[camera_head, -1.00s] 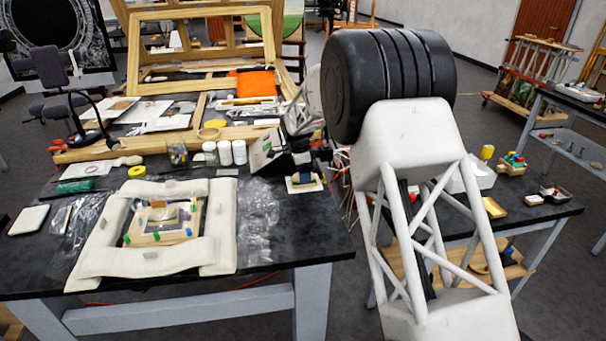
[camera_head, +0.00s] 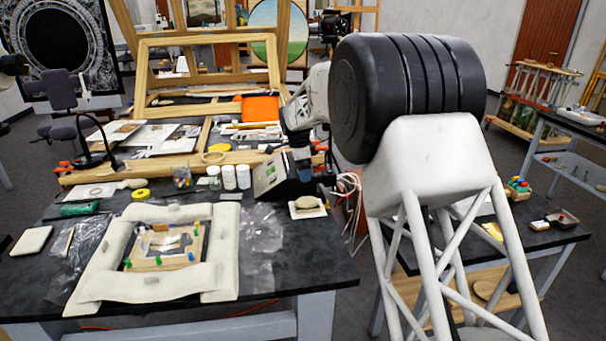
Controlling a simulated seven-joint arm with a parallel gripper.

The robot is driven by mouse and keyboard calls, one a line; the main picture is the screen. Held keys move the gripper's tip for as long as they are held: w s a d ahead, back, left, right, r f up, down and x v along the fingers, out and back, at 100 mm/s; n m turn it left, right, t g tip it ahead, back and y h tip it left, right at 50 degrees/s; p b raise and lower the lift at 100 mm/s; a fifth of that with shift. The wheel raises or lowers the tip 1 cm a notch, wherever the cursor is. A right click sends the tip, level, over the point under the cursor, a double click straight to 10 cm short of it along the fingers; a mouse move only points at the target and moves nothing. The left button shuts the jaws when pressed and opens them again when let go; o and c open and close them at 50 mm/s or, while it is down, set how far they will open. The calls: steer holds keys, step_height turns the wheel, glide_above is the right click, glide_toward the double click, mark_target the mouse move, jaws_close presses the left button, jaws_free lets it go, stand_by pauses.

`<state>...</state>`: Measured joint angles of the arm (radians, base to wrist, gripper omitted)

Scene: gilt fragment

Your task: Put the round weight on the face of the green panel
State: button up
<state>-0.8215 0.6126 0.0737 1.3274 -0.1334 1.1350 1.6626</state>
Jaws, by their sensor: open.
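A round tan disc (camera_head: 306,202), which looks like the round weight, lies on a small pale square piece (camera_head: 319,212) near the table's right edge. My gripper (camera_head: 303,160) is small and dark in this view; it is open and appears just above the disc, apart from it. My large black joint and white links hide the area to its right. No clearly green panel face can be picked out. A small panel (camera_head: 172,243) with several green and blue pegs lies inside a cream padded frame (camera_head: 148,289) at the table's left.
A tilted instrument (camera_head: 268,175) stands left of my gripper, with white jars (camera_head: 229,177) beside it. Cables (camera_head: 350,185) hang at the right. Crumpled clear film (camera_head: 262,235) lies between the padded frame and the disc. The black table's (camera_head: 290,262) front right part is bare.

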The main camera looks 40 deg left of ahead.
stand_by(0.9)
steer(key=d+r+n, duration=0.1)
steer(key=d+r, duration=0.4)
steer(key=d, duration=0.6)
steer(key=d+r+n, duration=0.1)
steer(key=d+r, duration=0.5)
steer(key=d, duration=0.5)
steer(key=s+d+r+n, duration=0.1)
steer(key=s+d+r, duration=0.15)
steer(key=d, duration=0.55)
steer(key=s+d+r, duration=0.2)
steer(key=s+d, duration=0.1)
steer(key=d, duration=0.5)
steer(key=s+d+r+n, duration=0.1)
steer(key=s+d+r, duration=0.2)
steer(key=d, duration=0.5)
steer(key=s+d+n+t+y, duration=0.1)
steer(key=s+d+n, duration=0.1)
steer(key=s+d, duration=1.45)
steer(key=s+d+f+n, duration=0.1)
steer(key=s+d+f, duration=0.3)
steer(key=s+d, duration=0.2)
steer(key=s+d+f+n, duration=0.1)
steer(key=s+d+f, duration=0.2)
steer(key=s+d, duration=0.3)
steer(key=shift+s+f+n+t, duration=0.3)
steer(key=shift+s+f+n, duration=0.1)
steer(key=shift+s, duration=2.25)
